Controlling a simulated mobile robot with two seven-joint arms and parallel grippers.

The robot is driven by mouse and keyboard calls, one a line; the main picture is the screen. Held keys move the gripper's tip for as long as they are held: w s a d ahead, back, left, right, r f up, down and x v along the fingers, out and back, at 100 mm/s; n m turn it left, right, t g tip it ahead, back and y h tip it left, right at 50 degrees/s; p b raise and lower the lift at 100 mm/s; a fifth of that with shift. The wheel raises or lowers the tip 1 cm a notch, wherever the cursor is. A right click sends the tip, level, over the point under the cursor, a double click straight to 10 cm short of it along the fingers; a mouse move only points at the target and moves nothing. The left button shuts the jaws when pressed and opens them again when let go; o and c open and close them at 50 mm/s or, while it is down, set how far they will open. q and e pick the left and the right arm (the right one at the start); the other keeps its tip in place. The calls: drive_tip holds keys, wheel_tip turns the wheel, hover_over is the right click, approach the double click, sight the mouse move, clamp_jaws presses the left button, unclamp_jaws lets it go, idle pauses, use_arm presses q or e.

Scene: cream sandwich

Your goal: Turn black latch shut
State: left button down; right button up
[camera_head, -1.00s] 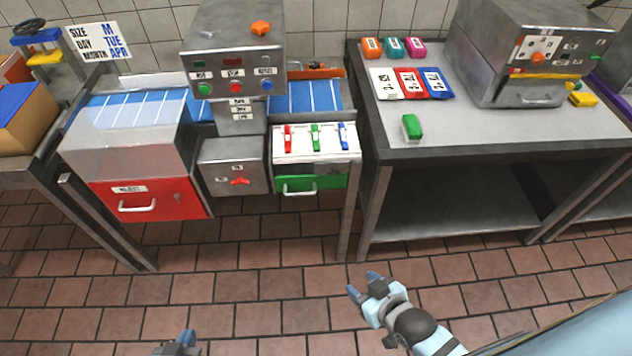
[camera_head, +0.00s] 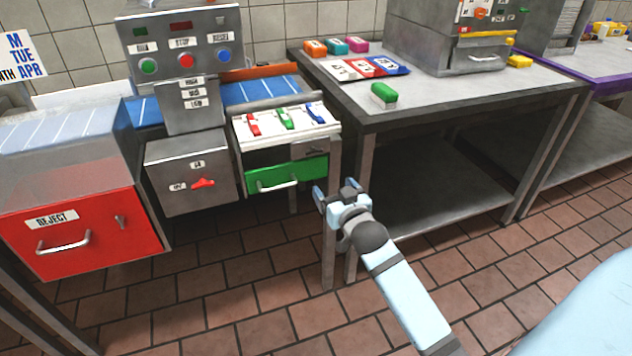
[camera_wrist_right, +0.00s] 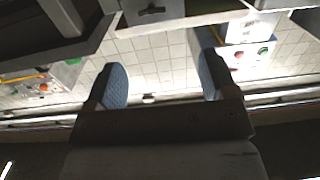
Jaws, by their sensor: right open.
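A grey plate (camera_head: 311,151) sits under the right front of the white tray, above the green drawer. A small dark latch (camera_wrist_right: 152,10) shows on a grey panel at the top edge of the right wrist view, apparently this plate; its exact angle is hard to tell. My right gripper (camera_head: 334,190) is open and empty. It is in front of the table legs, just right of the green drawer and below the plate, apart from the latch. Its two blue fingers also show in the right wrist view (camera_wrist_right: 160,85). My left gripper is out of view.
The green drawer (camera_head: 287,178) has a white handle. A grey box with a red switch (camera_head: 203,183) and the red reject box (camera_head: 85,240) stand left. A white tray (camera_head: 285,128) holds coloured levers. The right table (camera_head: 440,110) carries a green block (camera_head: 384,95).

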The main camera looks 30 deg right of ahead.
sight(315, 153)
drive_tip(key=shift+m+h, duration=0.3)
drive_tip(key=shift+h, duration=0.1)
drive_tip(key=b+x, duration=0.1)
drive_tip(key=x, duration=0.3)
drive_tip(key=b+x, duration=0.1)
drive_tip(key=x, duration=0.4)
drive_tip(key=d+b+x, duration=0.1)
drive_tip(key=x, duration=0.3)
drive_tip(key=shift+w+r+b, duration=0.1)
drive_tip(key=shift+w+b, duration=0.15)
drive_tip(key=shift+b, duration=0.1)
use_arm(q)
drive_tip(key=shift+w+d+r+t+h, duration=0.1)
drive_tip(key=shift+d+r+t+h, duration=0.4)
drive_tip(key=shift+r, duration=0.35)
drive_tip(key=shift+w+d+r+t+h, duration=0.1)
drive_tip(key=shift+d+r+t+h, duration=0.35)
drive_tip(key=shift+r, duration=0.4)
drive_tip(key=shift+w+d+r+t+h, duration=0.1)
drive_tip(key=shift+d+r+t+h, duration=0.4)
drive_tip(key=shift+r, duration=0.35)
use_arm(e)
drive_tip(key=shift+w+d, duration=0.15)
drive_tip(key=shift+w, duration=0.35)
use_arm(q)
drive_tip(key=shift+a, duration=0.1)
use_arm(e)
drive_tip(key=c, duration=0.9)
